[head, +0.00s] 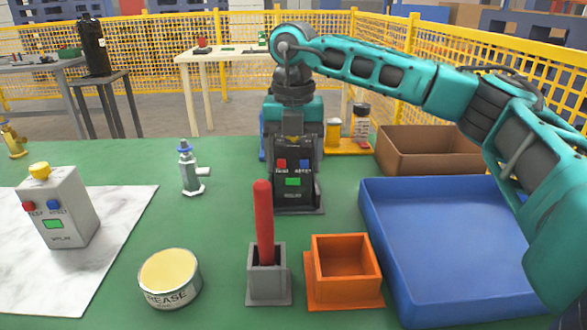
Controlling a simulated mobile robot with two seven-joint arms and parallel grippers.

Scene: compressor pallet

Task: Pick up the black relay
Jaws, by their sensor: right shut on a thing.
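The black relay (295,185) stands upright near the middle of the green table. Its front carries a red button, a blue button and a green display. My right gripper (294,146) points down from above and is shut on the relay's top, which it hides. The relay's lower end is at a dark grey base plate (316,210); I cannot tell whether it is lifted off it. A grey relay (67,210) with a yellow knob stands on the white marbled sheet at the left. My left gripper is not in view.
A grey holder (268,284) with an upright red rod, an orange box (345,290) and a grease tin (170,278) stand in front. A blue tray (450,290) and a brown box (425,160) are at right.

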